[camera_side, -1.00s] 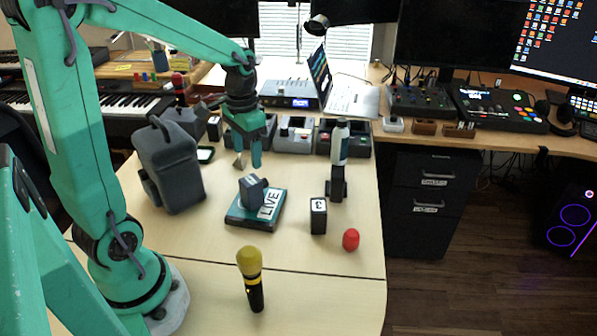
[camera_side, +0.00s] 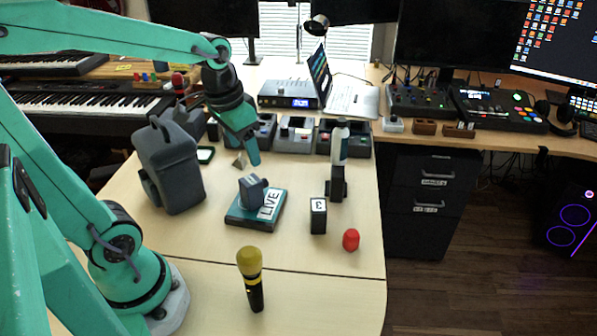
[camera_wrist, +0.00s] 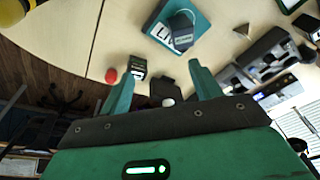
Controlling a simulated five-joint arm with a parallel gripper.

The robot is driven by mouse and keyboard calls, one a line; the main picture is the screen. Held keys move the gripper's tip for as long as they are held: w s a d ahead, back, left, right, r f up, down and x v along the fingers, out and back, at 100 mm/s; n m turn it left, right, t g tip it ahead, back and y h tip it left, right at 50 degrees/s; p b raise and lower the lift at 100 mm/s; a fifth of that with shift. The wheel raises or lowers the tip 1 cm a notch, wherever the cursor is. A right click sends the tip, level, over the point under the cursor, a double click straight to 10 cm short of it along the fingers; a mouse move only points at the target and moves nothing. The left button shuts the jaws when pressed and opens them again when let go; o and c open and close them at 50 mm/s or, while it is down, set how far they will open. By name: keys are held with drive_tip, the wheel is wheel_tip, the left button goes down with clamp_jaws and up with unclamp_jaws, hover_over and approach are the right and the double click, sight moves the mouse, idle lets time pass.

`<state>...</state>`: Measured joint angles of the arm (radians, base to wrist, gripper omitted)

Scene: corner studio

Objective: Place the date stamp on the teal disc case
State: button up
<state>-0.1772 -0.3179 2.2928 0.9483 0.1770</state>
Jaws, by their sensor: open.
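The teal disc case (camera_side: 240,217) lies flat on the table with a white LIVE label; it also shows at the top of the wrist view (camera_wrist: 204,33). A small dark grey block, which looks like the date stamp (camera_side: 252,191), rests on top of the case; it shows in the wrist view (camera_wrist: 182,24) with a lighter strip and a curved part. My gripper (camera_side: 247,160) is behind and above the case, clear of the stamp. In the wrist view my gripper (camera_wrist: 161,68) has its two teal fingers spread wide with nothing held between them.
A black block with a white label (camera_side: 318,216), a red foam ball (camera_side: 351,240), a bottle in a dark stand (camera_side: 339,160) and a yellow-topped microphone (camera_side: 251,278) stand around the case. A grey bag (camera_side: 172,165) is at left. Several dark boxes line the back.

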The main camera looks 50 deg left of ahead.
drive_tip(key=s+d+r+t, duration=0.3)
drive_tip(key=s+d, duration=0.2)
drive_tip(key=s, duration=0.1)
